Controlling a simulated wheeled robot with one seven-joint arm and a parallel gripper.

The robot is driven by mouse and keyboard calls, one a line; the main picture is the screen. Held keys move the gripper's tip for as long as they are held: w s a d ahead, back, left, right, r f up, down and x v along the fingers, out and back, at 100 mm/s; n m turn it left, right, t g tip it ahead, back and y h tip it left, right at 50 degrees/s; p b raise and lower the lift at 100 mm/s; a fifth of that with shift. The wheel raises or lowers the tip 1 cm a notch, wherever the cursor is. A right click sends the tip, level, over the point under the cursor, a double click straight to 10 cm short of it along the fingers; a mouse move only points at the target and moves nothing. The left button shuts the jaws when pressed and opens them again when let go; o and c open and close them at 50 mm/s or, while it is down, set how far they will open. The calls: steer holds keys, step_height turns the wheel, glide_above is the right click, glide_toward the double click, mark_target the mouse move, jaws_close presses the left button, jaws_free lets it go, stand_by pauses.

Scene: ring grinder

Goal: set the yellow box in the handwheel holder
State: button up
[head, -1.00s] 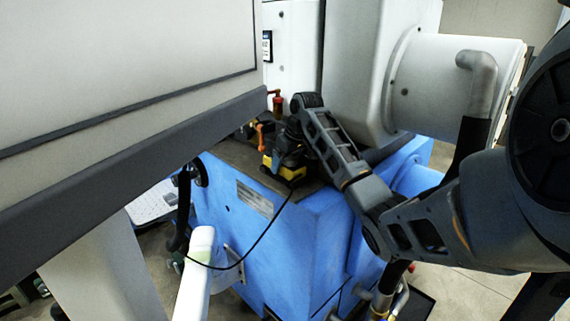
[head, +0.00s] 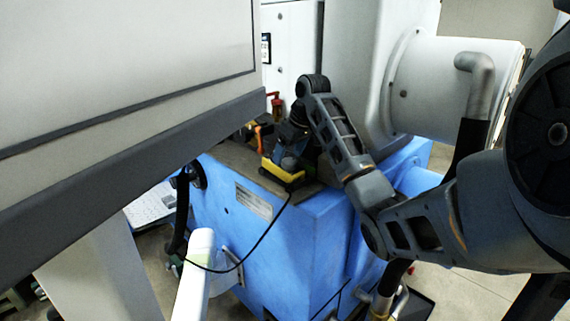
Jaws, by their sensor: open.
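The yellow box (head: 283,174) sits near the front edge of the dark top ledge of the blue machine, with a grey rounded part at its upper side. My gripper (head: 291,148) points down just above and behind the yellow box. It is dark and small in the picture, and its fingers are hard to make out against the grey part. It is open, and I cannot tell whether it touches anything. I cannot clearly pick out the handwheel holder; the box covers the ledge under it.
A black handwheel (head: 197,175) is on the blue machine's (head: 310,235) left side. A large pale panel (head: 125,70) fills the upper left. A white grinder housing (head: 365,70) rises behind my arm. Red and orange fittings (head: 275,103) stand behind the box. A black cable hangs in front.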

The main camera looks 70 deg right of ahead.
steer(key=v, duration=0.5)
steer(key=shift+s+a+r, duration=0.1)
steer(key=shift+s+r, duration=0.05)
steer(key=shift+r, duration=0.25)
